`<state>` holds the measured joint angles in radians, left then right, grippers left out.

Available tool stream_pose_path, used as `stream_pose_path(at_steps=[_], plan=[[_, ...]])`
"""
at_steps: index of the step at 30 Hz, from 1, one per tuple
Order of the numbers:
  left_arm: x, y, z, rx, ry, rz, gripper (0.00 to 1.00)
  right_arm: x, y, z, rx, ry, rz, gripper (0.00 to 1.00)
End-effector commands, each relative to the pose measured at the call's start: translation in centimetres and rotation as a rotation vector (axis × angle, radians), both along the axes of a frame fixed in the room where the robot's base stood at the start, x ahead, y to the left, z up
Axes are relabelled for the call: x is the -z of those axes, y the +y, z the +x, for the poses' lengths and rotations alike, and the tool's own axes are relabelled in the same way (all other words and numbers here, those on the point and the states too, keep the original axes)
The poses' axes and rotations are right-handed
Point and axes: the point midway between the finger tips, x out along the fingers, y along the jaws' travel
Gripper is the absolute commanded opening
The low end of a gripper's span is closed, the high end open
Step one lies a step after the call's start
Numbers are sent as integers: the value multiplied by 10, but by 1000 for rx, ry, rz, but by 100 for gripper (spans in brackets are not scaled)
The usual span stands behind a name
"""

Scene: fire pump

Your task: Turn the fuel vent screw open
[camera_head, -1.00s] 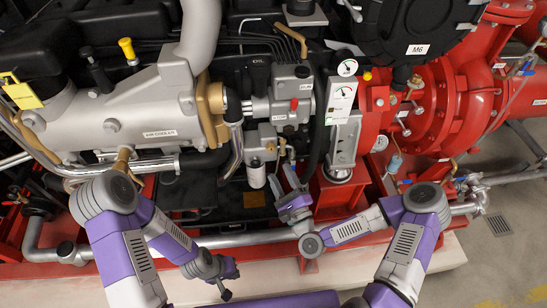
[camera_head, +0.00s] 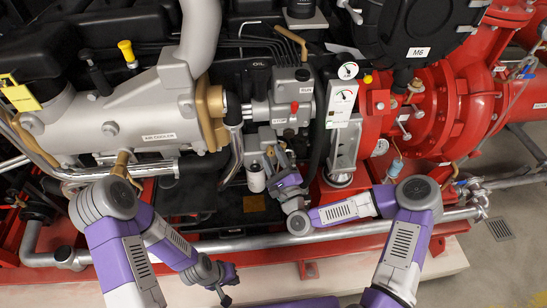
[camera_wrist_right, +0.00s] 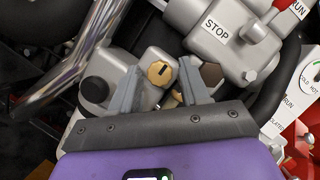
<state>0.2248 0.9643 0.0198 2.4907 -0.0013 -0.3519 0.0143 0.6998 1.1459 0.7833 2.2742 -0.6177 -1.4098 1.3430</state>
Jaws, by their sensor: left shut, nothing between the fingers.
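A round brass screw head with a dark slot, which looks like the fuel vent screw (camera_wrist_right: 160,73), sits on a grey housing in the right wrist view. My right gripper (camera_wrist_right: 161,80) is open, with one grey finger on each side of the screw in the picture. I cannot tell whether the fingers touch it. In the head view my right gripper (camera_head: 275,157) is at the grey housing above the white filter, and the screw cannot be made out there. My left gripper (camera_head: 224,291) is shut and empty at the lower middle, well away from the screw.
A grey block marked STOP (camera_wrist_right: 215,33) with a red-tipped part stands close above right of the screw. A black cap (camera_wrist_right: 97,88) is close on its left. A shiny pipe (camera_wrist_right: 75,55) and a black hose crowd the sides. A white filter (camera_head: 256,177) hangs below the housing.

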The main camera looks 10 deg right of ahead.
Motion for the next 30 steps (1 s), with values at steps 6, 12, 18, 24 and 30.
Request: stream_pose_path(at_steps=[6,12,18,24,30], plan=[[0,0,0,0,0,0,0,0,0,0,0,0,0,11],[0,0,0,0,0,0,0,0,0,0,0,0,-3,0],[-3,0,0,0,0,0,0,-1,0,0,-1,1,-44,0],[-10,0,0,0,0,0,0,-2,-1,0,-1,1,-157,0],[-20,0,0,0,0,0,0,-4,-2,-1,-1,2,-331,0]])
